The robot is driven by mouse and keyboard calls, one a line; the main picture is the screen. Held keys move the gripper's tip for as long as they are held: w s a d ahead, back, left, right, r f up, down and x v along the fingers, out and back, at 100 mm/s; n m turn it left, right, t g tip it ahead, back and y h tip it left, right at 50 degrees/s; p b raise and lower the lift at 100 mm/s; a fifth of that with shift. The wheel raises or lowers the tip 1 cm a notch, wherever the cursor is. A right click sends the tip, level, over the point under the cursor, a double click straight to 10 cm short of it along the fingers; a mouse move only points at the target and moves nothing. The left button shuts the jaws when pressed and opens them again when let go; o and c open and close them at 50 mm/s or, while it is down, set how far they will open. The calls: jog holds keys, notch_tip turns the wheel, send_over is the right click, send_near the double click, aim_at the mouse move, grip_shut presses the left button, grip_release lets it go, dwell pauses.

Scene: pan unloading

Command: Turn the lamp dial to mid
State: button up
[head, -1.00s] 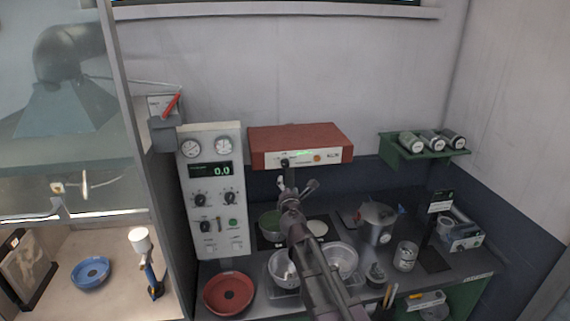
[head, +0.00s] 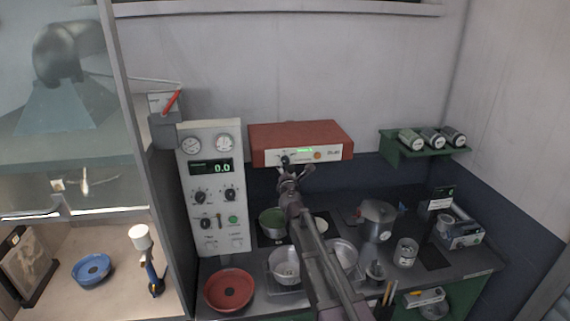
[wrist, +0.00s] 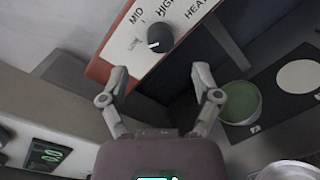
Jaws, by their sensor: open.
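The lamp (head: 300,139) is a red box with a pale front panel on the back wall. Its black dial (wrist: 160,37) shows in the wrist view, with MID and HIGH printed above it; a small pale mark sits on the dial's left side. The dial also shows in the head view (head: 285,160), at the panel's left end. My gripper (wrist: 160,78) is open and empty, its fingers spread just short of the panel, with the dial ahead between them. In the head view my gripper (head: 295,174) is just below the dial, apart from it.
A grey control panel (head: 211,240) with knobs and gauges stands to the left. Below are a green bowl (head: 271,222), metal pans (head: 285,265) and a red dish (head: 229,290).

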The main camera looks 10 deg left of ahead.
aim_at(286, 162)
jog(key=shift+w+a, duration=0.15)
jog(key=shift+w, duration=0.8)
jog(key=shift+w+a, duration=0.2)
jog(key=shift+w, duration=0.8)
jog(key=shift+w+a, duration=0.15)
jog(key=shift+w, duration=0.8)
grip_shut()
jog(key=shift+a, duration=0.15)
